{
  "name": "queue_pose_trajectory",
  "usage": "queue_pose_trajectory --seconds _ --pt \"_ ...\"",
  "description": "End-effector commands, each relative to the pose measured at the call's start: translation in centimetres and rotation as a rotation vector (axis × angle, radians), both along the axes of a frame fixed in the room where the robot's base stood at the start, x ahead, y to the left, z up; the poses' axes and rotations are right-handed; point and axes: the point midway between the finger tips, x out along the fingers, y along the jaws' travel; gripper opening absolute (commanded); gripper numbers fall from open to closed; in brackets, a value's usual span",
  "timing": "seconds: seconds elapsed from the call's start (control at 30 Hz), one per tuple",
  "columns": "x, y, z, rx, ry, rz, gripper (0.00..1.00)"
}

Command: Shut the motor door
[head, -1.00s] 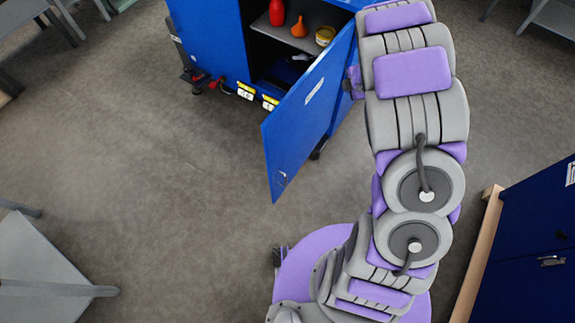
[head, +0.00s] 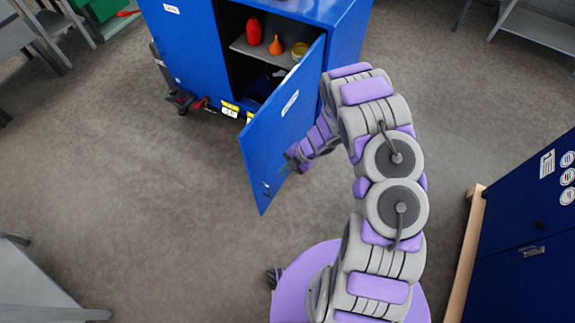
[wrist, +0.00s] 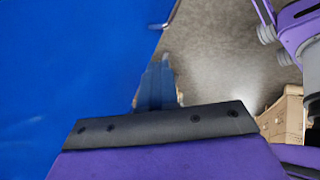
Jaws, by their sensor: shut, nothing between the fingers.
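The motor door (head: 285,125) is a blue panel hinged on the right side of the blue cabinet (head: 185,50). It stands ajar, swung out toward me. My gripper (head: 289,168) is shut and empty at the outer face of the door, near its lower free part. In the wrist view the blue door (wrist: 70,70) fills the left side, and my fingertips (wrist: 158,82) lie close to its edge. I cannot tell whether they touch it.
Inside the cabinet a red bottle (head: 253,30), an orange funnel (head: 276,45) and a yellow tin (head: 299,50) stand on a shelf. A dark blue cabinet (head: 525,230) stands at the right. The floor left of the door is clear.

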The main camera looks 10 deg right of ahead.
Motion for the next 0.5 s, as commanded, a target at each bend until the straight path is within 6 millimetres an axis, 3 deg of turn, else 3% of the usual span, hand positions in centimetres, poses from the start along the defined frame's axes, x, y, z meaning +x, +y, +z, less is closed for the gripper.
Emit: queue_pose_trajectory --seconds 0.23,0.5 --pt "-0.1 3.1 -4.0 0.003 0.002 -0.001 0.0" --pt "2.2 5.5 -3.8 -0.001 -0.003 0.0 0.0"
